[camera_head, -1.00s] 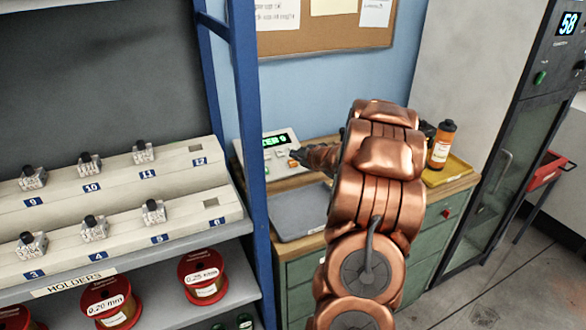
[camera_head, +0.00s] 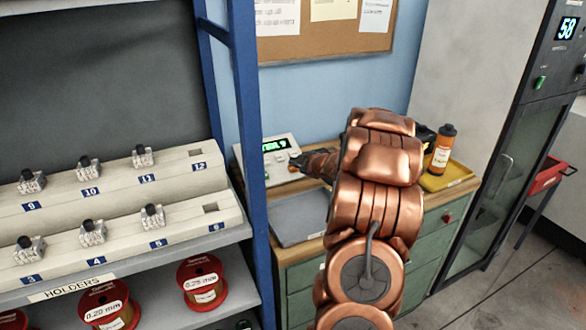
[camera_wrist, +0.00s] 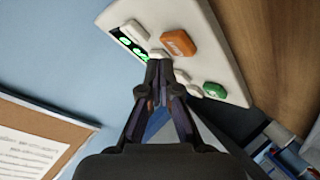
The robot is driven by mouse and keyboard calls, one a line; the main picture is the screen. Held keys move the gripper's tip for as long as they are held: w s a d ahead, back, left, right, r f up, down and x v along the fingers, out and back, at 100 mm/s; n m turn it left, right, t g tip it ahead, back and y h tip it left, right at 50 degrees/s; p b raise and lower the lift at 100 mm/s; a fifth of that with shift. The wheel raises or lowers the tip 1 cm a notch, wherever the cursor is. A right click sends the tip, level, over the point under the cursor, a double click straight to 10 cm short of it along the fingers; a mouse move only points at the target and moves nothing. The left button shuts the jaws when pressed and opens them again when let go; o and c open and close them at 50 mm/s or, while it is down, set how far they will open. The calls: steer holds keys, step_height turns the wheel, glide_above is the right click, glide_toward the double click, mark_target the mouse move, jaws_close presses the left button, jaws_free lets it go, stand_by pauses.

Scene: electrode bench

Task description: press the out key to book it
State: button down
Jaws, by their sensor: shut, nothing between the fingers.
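A pale key unit (camera_head: 243,158) with a green-lit display stands at the back of the bench against the wall. In the wrist view its casing (camera_wrist: 232,62) carries an orange key (camera_wrist: 178,43), a green key (camera_wrist: 214,90) and several white keys; I cannot read for certain which is the out key. My gripper (camera_wrist: 160,70) is shut and empty, with its tips over the white keys beside the display, below the orange key in the picture. I cannot tell whether the tips touch a key. In the head view my gripper (camera_head: 298,163) is at the unit's right side, partly hidden by my arm.
A grey plate (camera_head: 297,222) lies on the bench in front of the unit. A blue rack post (camera_head: 247,130) rises close on the left, beside shelves of numbered holders (camera_head: 90,236).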

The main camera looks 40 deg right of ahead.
steer(key=shift+f, duration=0.15)
stand_by(0.5)
steer(key=shift+w+f, duration=0.15)
steer(key=shift+f, duration=0.15)
steer(key=shift+w+d+f+b, duration=0.1)
steer(key=shift+f+b, duration=0.25)
steer(key=shift+b, duration=0.05)
stand_by(0.8)
steer(key=shift+r, duration=0.1)
steer(key=shift+s+r+p, duration=0.3)
steer(key=shift+r+p, duration=0.3)
steer(key=shift+r, duration=0.1)
steer(key=r+p, duration=0.1)
steer(key=s+r+p, duration=0.1)
steer(key=r, duration=0.1)
steer(key=r+p, duration=0.1)
steer(key=shift+s+a+r, duration=0.25)
steer(key=shift+s+a, duration=0.1)
steer(key=shift+a, duration=0.05)
stand_by(0.3)
stand_by(0.8)
